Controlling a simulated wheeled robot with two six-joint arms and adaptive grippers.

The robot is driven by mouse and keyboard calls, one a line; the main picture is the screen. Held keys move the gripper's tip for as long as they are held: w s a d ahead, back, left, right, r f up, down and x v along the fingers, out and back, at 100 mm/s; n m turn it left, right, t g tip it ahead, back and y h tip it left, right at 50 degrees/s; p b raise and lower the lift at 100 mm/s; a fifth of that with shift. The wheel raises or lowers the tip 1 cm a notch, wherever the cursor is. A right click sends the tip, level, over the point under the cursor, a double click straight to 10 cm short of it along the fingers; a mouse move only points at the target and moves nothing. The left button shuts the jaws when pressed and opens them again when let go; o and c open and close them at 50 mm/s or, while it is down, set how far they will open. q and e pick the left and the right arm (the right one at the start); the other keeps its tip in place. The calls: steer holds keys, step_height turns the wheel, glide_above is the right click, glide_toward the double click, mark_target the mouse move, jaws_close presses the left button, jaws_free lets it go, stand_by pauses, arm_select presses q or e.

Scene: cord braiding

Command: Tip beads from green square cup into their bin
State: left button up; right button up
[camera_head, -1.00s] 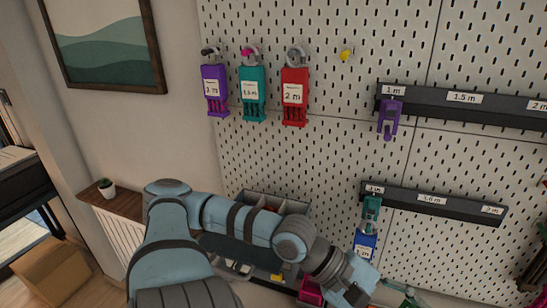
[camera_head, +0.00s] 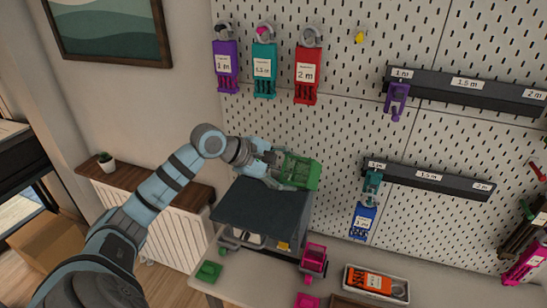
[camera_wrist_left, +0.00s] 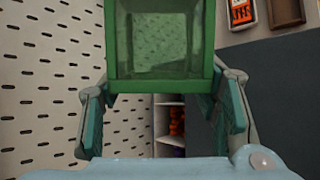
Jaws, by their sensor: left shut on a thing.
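My left gripper (camera_head: 270,163) is shut on the green square cup (camera_head: 300,170). It holds the cup above the back right part of a dark-topped grey unit (camera_head: 258,209), in front of the pegboard. The cup looks tilted in the head view. In the left wrist view, the cup (camera_wrist_left: 160,50) sits between the two fingers of the gripper (camera_wrist_left: 162,108), and slots like the pegboard's show through it. I cannot make out any beads in it. The bead bins are hidden in the head view. My right gripper is not in view.
A pink cup-like holder (camera_head: 314,258) stands right of the unit, and a green dish (camera_head: 208,271) lies at its front left. A white tray (camera_head: 377,284) with an orange item is farther right. Tagged holders (camera_head: 265,70) hang on the pegboard (camera_head: 340,125).

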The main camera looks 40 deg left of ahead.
arm_select(q)
steer(key=w+a+r+n+y+p, duration=0.1)
steer(key=w+a+r+y+p, duration=0.15)
steer(key=w+a, duration=0.3)
step_height(320, 180, down, 7)
steer(key=a+y, duration=0.2)
step_height(320, 180, up, 4)
steer(key=m+g+y, duration=0.1)
steer(key=m+y, duration=0.1)
steer(key=y, duration=0.2)
steer(key=m+g+y, duration=0.2)
steer(key=y, duration=0.2)
steer(key=shift+r+b, duration=0.2)
steer(key=shift+b, duration=0.1)
steer(key=shift+w, duration=0.1)
